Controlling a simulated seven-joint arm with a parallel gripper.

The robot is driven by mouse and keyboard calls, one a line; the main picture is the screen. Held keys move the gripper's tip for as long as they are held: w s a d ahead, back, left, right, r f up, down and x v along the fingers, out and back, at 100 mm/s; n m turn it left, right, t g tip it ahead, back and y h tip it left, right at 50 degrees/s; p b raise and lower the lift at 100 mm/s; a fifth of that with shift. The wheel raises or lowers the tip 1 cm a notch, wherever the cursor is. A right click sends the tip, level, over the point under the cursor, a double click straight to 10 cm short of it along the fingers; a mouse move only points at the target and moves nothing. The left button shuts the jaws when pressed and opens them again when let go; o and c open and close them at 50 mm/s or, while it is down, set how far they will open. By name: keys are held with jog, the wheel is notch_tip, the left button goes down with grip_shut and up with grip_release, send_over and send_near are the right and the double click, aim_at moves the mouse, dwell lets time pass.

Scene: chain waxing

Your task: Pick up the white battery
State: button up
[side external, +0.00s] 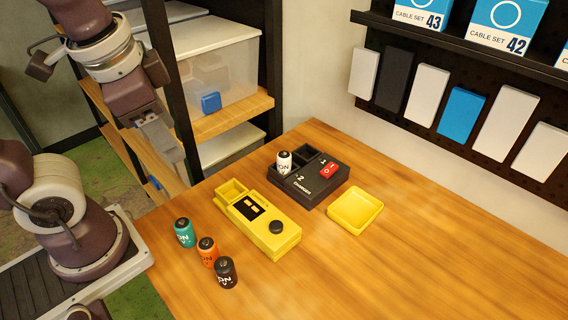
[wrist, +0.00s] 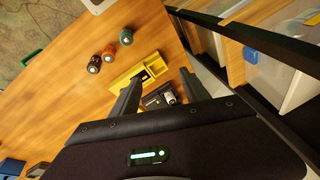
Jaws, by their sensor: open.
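The white battery (side external: 284,163) stands upright in a slot of the black charger (side external: 325,186), its top sticking out. In the wrist view the white battery (wrist: 170,97) shows between my fingers' lines of sight, near the right finger, with the charger (wrist: 152,100) partly hidden by my gripper body. My gripper (side external: 172,152) is open and empty, up and to the left of the charger in the side view, well apart from the battery. Its two spread fingers show in the wrist view (wrist: 158,84).
A yellow device (side external: 262,224) with an open compartment lies beside the charger, and a yellow tray (side external: 355,210) sits to its right. Green (side external: 184,232), orange (side external: 207,252) and black (side external: 226,272) batteries stand at the front left. Shelving with clear bins (side external: 222,75) is behind.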

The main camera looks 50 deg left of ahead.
jog(key=w+f+m+g+y, duration=0.2)
jog(key=w+f+m+y, duration=0.4)
jog(key=w+m, duration=0.45)
jog(key=m+t+y, duration=0.4)
jog(key=m+y, duration=0.1)
jog(key=m, duration=0.4)
send_near(282, 152)
jog(key=shift+n, duration=0.25)
jog(key=x, duration=0.5)
jog(key=shift+w+a+r, duration=0.15)
jog(key=shift+a+r, duration=0.05)
jog(key=x, duration=0.3)
jog(key=f+x, duration=0.1)
jog(key=x, duration=0.3)
jog(key=shift+d, duration=0.2)
jog(key=shift+r, duration=0.1)
grip_shut()
